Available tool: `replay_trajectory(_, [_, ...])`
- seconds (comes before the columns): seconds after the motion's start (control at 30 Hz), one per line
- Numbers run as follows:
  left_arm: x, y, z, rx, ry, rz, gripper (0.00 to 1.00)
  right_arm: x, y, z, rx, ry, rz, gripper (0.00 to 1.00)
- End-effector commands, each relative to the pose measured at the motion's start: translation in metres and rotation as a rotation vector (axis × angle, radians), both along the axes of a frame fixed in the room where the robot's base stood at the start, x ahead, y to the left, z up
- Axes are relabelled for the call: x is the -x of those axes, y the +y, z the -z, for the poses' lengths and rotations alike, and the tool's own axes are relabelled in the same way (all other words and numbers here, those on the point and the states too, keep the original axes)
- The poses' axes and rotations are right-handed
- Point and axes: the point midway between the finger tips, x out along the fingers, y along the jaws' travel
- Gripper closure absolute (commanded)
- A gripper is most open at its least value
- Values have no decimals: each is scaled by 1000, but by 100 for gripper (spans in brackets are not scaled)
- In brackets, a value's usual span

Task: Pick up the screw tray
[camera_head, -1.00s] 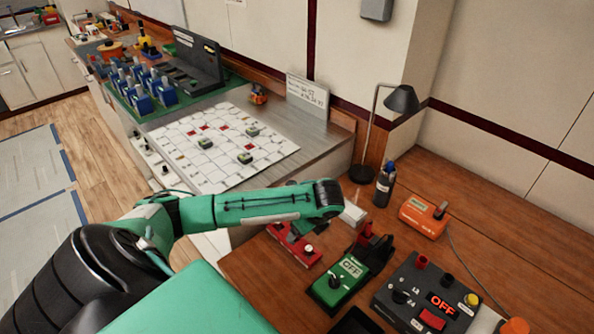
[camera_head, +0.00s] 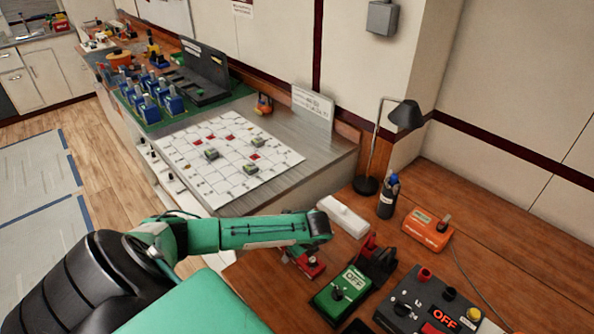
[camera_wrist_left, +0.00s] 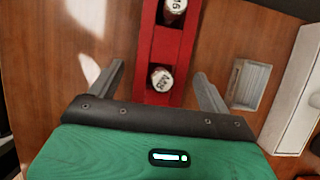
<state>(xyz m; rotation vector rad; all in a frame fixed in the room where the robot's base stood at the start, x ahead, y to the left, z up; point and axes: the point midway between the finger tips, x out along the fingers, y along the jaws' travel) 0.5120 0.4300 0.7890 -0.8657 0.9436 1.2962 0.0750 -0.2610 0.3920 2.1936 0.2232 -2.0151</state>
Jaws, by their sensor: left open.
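The likely screw tray is a small grey tray (camera_wrist_left: 248,85) with a ribbed inside, on the wooden bench at the right of the left wrist view. I cannot make it out in the head view. My left gripper (camera_wrist_left: 157,70) is open and empty. Its fingers point to either side of a red holder (camera_wrist_left: 148,45) with white-capped cylinders, and the small tray lies just right of the right finger. In the head view the red holder (camera_head: 314,267) shows partly behind my left wrist, which hides the fingers. My right gripper is not in view.
A white box (camera_head: 343,215) lies beyond my wrist. It also shows at the wrist view's right (camera_wrist_left: 296,90). A green meter (camera_head: 343,292), a dark bottle (camera_head: 387,200), an orange device (camera_head: 427,230) and a grey control box (camera_head: 425,300) stand to the right.

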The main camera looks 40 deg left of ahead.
Motion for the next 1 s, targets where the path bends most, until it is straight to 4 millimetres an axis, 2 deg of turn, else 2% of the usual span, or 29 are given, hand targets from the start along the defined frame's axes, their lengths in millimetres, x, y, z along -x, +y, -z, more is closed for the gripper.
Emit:
replay_trajectory(0.07, [0,0,0,0,0,0,20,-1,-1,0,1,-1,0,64])
replay_trajectory(0.3, [0,0,0,0,0,0,65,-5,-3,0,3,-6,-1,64])
replay_trajectory(0.37, [0,0,0,0,0,0,75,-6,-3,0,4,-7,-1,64])
replay_trajectory(0.77, [-1,0,-9,-1,-3,-1,75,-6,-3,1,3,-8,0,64])
replay_trajectory(0.87, [-2,0,-20,-1,-5,0,75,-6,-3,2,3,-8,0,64])
replay_trajectory(1.0, [-2,0,-46,-1,-5,1,75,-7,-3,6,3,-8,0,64])
